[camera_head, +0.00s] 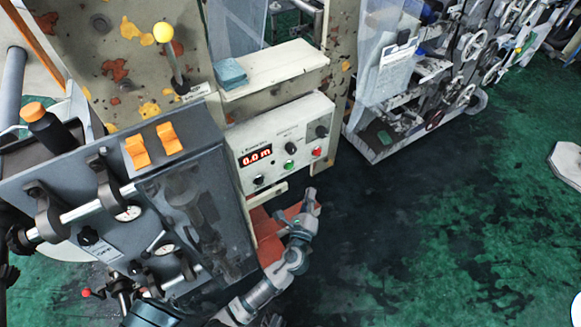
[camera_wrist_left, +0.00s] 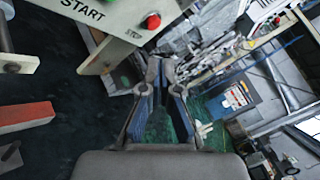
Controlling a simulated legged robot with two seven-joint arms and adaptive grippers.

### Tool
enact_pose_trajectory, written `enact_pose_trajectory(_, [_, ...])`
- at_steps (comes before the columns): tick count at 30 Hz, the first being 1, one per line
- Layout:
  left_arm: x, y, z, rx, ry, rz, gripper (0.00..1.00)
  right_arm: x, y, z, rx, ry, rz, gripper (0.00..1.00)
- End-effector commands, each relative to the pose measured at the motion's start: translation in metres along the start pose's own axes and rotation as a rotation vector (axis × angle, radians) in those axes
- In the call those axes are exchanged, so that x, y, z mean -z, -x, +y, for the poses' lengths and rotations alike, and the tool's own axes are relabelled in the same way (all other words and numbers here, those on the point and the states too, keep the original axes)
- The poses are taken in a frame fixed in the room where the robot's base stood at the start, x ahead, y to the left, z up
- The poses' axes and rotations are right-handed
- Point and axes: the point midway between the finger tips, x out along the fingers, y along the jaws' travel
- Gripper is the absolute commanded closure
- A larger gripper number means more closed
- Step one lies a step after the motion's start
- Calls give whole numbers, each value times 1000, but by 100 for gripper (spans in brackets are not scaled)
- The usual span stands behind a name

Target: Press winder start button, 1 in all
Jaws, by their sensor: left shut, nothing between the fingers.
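The winder control panel (camera_head: 283,145) is a pale box with a red "0.0 m" display, black knobs, a green button (camera_head: 289,164) and a red button (camera_head: 316,152). In the left wrist view the panel's lower edge (camera_wrist_left: 115,12) shows upside of the gripper, with a START label, a STOP label and the red button (camera_wrist_left: 153,21). The green button there is at most a sliver at the top edge. My left gripper (camera_head: 311,199) is shut and empty, below the panel and apart from both buttons. Its fingers (camera_wrist_left: 160,68) also show in the wrist view. My right gripper is out of view.
A pale shelf (camera_head: 275,68) with a blue cloth (camera_head: 230,73) juts out above the panel. A grey machine cabinet (camera_head: 190,200) with orange switches stands to the left. A red-orange step or plate (camera_head: 268,240) lies behind my left arm. Dark green floor is open to the right.

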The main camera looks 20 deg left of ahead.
Motion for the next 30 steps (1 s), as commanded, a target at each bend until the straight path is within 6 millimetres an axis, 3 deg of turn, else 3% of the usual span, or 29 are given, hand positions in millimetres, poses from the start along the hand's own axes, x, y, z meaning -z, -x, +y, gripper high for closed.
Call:
enact_pose_trajectory(18, [-38,-52,38,-1,-1,-1,100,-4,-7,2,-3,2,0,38])
enact_pose_trajectory(30, [-43,-59,43,-1,2,0,100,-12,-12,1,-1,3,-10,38])
